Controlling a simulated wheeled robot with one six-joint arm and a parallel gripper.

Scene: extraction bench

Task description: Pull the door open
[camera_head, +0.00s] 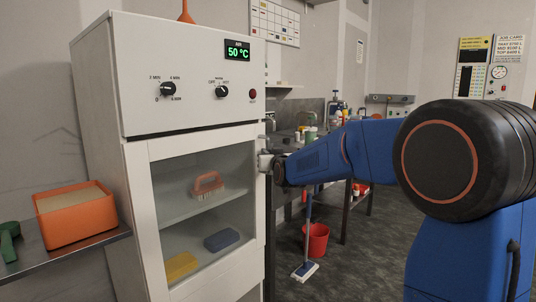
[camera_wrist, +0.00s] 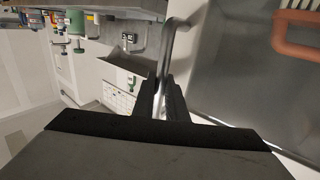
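The door (camera_head: 137,185) is a white-framed glass panel on the front of a tall white cabinet (camera_head: 97,100). It looks shut, below the control panel. Its handle is a bent grey metal bar, clear in the wrist view (camera_wrist: 181,38), on the right side of the door. My gripper (camera_head: 266,161) is at the door's right edge in the head view, where its fingers are hard to make out. In the wrist view my gripper's two dark fingers (camera_wrist: 161,90) close on either side of the bar. The exact contact is partly hidden.
Behind the glass are an orange-handled brush (camera_head: 208,186), a blue block (camera_head: 222,240) and a yellow block (camera_head: 181,267). An orange bin (camera_head: 78,228) stands on a left shelf. A red bucket (camera_head: 316,241) and mop (camera_head: 305,270) stand on the floor to the right.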

